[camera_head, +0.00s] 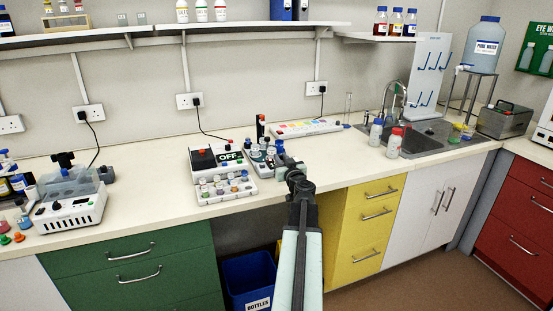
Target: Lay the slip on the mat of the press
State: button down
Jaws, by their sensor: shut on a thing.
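My gripper (283,162) is over the front part of the bench, beside the right side of a small grey device (262,161) with several bottles or caps on it. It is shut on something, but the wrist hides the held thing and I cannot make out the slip. Left of it stands a white and black unit (203,160) with a red button and an "OFF" sign (230,156). I cannot tell for sure which device is the press, and no mat shows clearly.
A white rack with coloured caps (226,189) stands at the bench's front edge. A long white strip with coloured patches (305,128) lies behind. A white device with a clear tub (70,205) is at left. Bottles (394,143) and a sink (412,140) are at right.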

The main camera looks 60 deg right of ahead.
notch_tip(320, 180, up, 9)
jog(key=p, duration=0.9)
send_over(281, 184)
jog(key=shift+f, duration=0.2)
jog(key=shift+f+b, duration=0.25)
jog(key=shift+b, duration=0.25)
notch_tip(281, 184, down, 18)
jog(key=b, duration=1.8)
jog(key=shift+a+f, duration=0.1)
jog(key=shift+f, duration=0.15)
jog(key=c, duration=1.3)
grip_release()
jog(key=shift+r, duration=0.1)
